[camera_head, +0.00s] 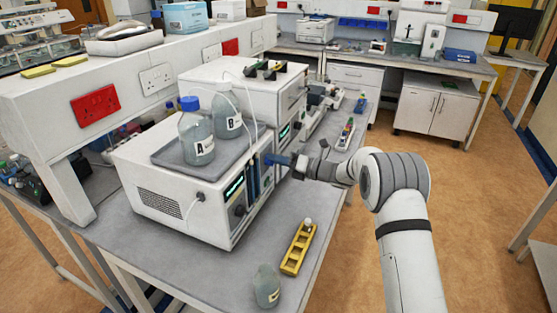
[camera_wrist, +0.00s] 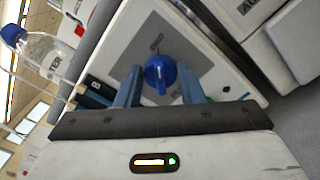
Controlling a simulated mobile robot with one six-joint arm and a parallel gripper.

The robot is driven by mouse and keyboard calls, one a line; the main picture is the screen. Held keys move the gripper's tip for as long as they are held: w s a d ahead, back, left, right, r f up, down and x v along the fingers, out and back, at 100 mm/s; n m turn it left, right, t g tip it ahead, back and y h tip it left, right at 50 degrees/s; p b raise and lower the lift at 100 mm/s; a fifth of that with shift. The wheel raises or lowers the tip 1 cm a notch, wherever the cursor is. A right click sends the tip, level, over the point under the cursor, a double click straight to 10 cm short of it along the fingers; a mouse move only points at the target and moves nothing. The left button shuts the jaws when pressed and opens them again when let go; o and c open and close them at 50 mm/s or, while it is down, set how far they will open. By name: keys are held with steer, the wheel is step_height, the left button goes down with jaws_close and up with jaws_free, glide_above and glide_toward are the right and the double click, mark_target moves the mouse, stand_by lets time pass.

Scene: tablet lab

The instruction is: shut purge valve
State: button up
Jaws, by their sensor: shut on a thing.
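The purge valve is a round blue knob (camera_wrist: 160,70) on a grey plate (camera_wrist: 150,38) on the white instrument's front. A raised bar on the knob points down in the wrist view. My gripper (camera_wrist: 158,80) has its two blue fingers on either side of the knob and is shut on it. In the camera_head view my gripper (camera_head: 272,160) reaches the front of the lower white instrument (camera_head: 150,165) from the right. There the gripper and wrist hide the knob. The printing on the plate is too small to read.
A grey tray (camera_head: 170,154) on the instrument holds bottle A (camera_head: 197,135) and bottle B (camera_head: 228,115) with tubing. A yellow rack (camera_head: 298,250) and a small labelled bottle (camera_head: 266,287) stand on the bench in front. Another white unit (camera_head: 245,90) stands behind.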

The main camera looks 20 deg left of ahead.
steer(key=shift+f, duration=0.1)
steer(key=o, duration=1)
steer(key=d, duration=0.2)
steer(key=d+b, duration=0.1)
steer(key=d, duration=0.2)
steer(key=d+b, duration=0.1)
steer(key=d, duration=0.2)
steer(key=shift+s, duration=0.25)
